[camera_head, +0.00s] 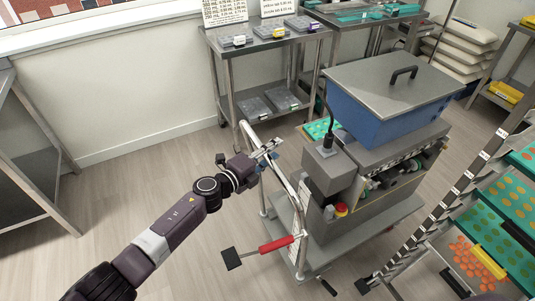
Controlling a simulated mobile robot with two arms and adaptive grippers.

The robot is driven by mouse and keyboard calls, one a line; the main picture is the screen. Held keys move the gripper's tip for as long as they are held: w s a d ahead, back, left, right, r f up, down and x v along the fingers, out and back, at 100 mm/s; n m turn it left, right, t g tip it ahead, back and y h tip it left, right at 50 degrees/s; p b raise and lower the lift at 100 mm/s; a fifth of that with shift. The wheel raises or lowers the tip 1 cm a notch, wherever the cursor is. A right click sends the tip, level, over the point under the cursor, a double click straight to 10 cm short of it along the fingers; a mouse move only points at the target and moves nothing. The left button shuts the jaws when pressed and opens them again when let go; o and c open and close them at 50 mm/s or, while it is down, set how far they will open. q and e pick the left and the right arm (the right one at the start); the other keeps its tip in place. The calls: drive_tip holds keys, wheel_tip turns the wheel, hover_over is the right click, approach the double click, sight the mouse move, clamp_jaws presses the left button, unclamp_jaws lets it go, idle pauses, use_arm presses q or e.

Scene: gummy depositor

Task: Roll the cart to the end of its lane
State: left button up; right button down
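The grey wheeled cart (375,222) stands right of centre and carries a machine with a blue hopper (385,112) under a grey lid. A pale tubular push handle (286,181) rises at the cart's left end. My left gripper (267,150) reaches in from the lower left and is at the top of this handle. Its fingers overlap the bar in the picture; I cannot tell whether they are closed around it. A lever with a red grip (276,244) and a black pad sticks out low at the cart's left end. My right gripper is out of view.
A steel shelf table (262,46) with trays stands against the wall behind. A rack (440,212) with teal trays of orange gummies stands close on the cart's right. A metal-framed table (38,150) is at the left. The floor (130,205) left of the cart is clear.

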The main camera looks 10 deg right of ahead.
use_arm(q)
drive_tip(key=v, duration=1.2)
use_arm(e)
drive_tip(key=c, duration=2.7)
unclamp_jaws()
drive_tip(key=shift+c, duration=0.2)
